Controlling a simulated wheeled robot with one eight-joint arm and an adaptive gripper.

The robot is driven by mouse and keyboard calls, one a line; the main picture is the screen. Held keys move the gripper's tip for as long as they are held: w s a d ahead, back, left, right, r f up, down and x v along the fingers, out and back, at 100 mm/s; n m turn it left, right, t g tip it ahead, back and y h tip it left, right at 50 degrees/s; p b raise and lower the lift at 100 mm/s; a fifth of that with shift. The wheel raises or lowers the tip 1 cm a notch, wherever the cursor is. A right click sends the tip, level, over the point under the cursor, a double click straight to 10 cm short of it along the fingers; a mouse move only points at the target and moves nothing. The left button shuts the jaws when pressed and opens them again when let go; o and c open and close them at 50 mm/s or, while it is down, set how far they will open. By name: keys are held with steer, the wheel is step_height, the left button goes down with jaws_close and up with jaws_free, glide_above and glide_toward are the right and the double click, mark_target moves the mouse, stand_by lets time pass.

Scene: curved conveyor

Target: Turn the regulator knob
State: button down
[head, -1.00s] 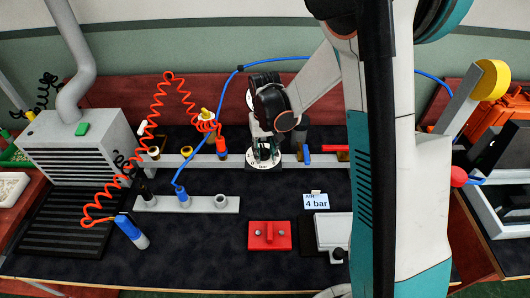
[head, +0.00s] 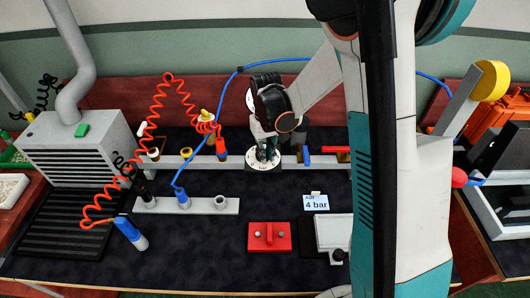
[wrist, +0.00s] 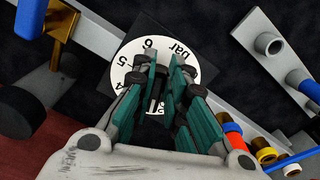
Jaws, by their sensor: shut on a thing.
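The regulator's white round dial (head: 262,166), with black numbers and "bar", lies on the rail in the middle of the bench. In the wrist view the dial (wrist: 128,58) shows on a dark square plate, with 6, 5 and part of a 4 readable. My gripper (head: 265,152) points down over the dial's centre. In the wrist view my gripper (wrist: 165,78) has its green-sided fingers closed in on the knob at the dial's middle. The fingers hide most of the knob, so its pointer cannot be read. A card (head: 316,202) reads "AIR 4 bar".
A grey rail (head: 190,162) with fittings runs left and right of the dial. A blue lever (head: 306,155) stands close on its right. A coiled red hose (head: 160,85) and a blue hose (head: 205,120) hang to the left. A red block (head: 269,236) lies in front.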

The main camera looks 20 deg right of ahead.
steer(key=n, duration=0.3)
steer(key=shift+w+d+n, duration=0.1)
steer(key=shift+d+n, duration=0.2)
steer(key=shift+d, duration=0.1)
steer(key=n, duration=0.3)
steer(key=shift+w+d+n, duration=0.25)
steer(key=shift+d+n, duration=0.05)
steer(key=shift+d, duration=0.05)
steer(key=n, duration=0.4)
steer(key=w+n, duration=0.1)
steer(key=n, duration=0.1)
steer(key=shift+w+d, duration=0.1)
steer(key=shift+d, duration=0.3)
steer(key=n, duration=0.3)
steer(key=w+n, duration=0.1)
steer(key=n, duration=0.2)
steer(key=shift+w+n, duration=0.2)
steer(key=shift+n, duration=0.2)
steer(key=n, duration=0.3)
steer(key=shift+w+a, duration=0.15)
steer(key=shift+w, duration=0.2)
steer(key=shift+w+a+n, duration=0.1)
steer(key=shift+w+n, duration=0.05)
steer(key=shift+n, duration=0.75)
steer(key=shift+w+a+n, duration=0.1)
steer(key=shift+w+n, duration=0.05)
steer(key=shift+n, duration=0.75)
